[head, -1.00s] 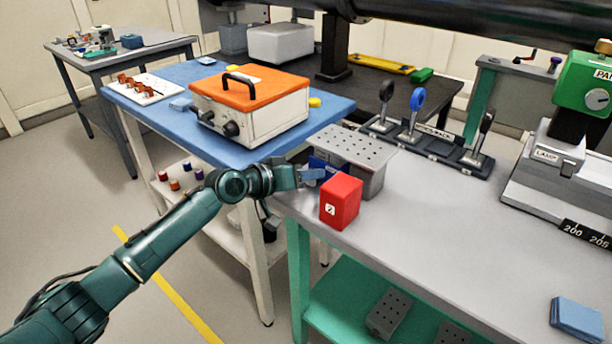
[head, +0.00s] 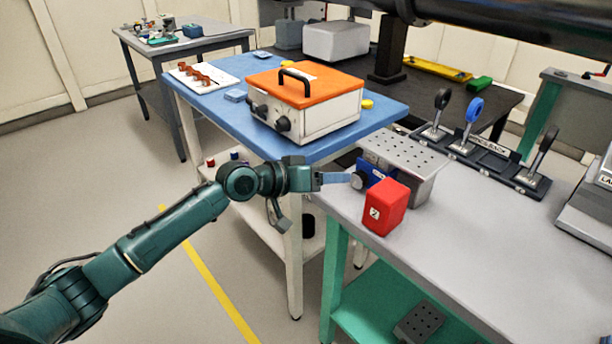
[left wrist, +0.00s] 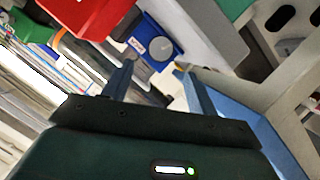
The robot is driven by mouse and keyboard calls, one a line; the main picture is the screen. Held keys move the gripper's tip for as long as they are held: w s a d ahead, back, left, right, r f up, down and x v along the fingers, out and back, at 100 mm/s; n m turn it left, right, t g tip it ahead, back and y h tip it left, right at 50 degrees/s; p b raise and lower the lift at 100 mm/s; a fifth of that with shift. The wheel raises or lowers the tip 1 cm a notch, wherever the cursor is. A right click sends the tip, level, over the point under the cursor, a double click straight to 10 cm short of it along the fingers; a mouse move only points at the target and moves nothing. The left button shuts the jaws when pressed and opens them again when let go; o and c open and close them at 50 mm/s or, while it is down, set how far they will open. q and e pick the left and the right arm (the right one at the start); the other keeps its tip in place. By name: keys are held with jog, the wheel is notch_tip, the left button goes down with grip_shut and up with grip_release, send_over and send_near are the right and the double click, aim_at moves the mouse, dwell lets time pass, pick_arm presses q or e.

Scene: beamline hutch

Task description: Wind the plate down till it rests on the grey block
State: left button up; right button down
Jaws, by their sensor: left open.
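The grey plate (head: 404,150), with rows of holes, lies level at the left end of the grey bench. Below it is a blue mechanism (head: 376,171) with a round knob (head: 358,180) on its left side. A grey body (head: 424,190) shows under the plate's right part; I cannot tell if a gap separates them. My left gripper (head: 347,179) is open at the knob. In the left wrist view the knob (left wrist: 161,48) appears just beyond and between the fingertips (left wrist: 156,68); contact cannot be made out. My right gripper is out of view.
A red block (head: 385,207) marked with a number stands close by the mechanism at the bench's front edge. Behind are dark lever-like holders (head: 473,110). A blue table (head: 235,120) carries an orange-lidded box (head: 305,95). The bench's middle (head: 470,240) is clear.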

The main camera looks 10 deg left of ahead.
pick_arm(q)
jog(key=v, duration=0.6)
